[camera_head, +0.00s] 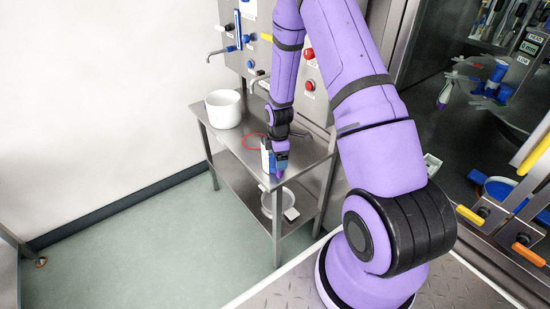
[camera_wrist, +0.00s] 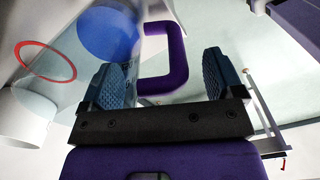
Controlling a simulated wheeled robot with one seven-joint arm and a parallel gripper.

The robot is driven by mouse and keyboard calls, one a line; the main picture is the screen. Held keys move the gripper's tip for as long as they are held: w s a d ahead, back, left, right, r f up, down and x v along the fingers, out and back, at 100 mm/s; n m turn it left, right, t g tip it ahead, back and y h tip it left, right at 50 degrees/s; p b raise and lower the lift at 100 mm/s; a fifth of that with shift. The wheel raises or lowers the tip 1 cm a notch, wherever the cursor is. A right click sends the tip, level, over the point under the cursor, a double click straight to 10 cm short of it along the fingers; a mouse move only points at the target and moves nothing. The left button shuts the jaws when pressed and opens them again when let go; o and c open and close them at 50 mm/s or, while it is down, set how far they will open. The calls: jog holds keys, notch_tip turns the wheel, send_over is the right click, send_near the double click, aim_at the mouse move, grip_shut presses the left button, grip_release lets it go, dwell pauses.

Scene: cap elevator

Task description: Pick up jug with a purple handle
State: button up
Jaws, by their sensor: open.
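The jug with a purple handle stands near the front end of the steel table; its pale body (camera_head: 265,157) is largely hidden behind my gripper (camera_head: 281,163) in the head view. In the wrist view the purple handle (camera_wrist: 178,50) is a squared loop, its upright bar lying between my open fingers (camera_wrist: 165,82). Gaps show on both sides of that bar, and neither finger visibly presses on it. The jug's body is see-through at the left finger, with a round blue patch (camera_wrist: 106,32) at the top. How deep the handle lies between the fingers is unclear.
A white pot (camera_head: 223,110) stands at the table's far left. The steel table (camera_head: 233,140) has a lower shelf with white items. A panel with taps and buttons (camera_head: 309,54) rises behind. Open floor lies left.

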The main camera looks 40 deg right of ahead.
jog(key=shift+f, duration=0.65)
jog(key=shift+c, duration=0.5)
jog(key=c, duration=1.1)
jog(key=shift+r, duration=0.15)
jog(key=shift+r, duration=0.5)
jog(key=shift+s+d+r, duration=0.1)
jog(key=shift+s+r, duration=0.2)
jog(key=shift+r, duration=0.3)
jog(key=shift+s+d+r, duration=0.1)
jog(key=shift+s+r, duration=0.15)
jog(key=shift+r, duration=0.35)
jog(key=s+d+r, duration=0.1)
jog(key=s+d, duration=0.1)
jog(key=s, duration=1.2)
jog(key=shift+s+d+r, duration=0.15)
jog(key=shift+s+d, duration=0.15)
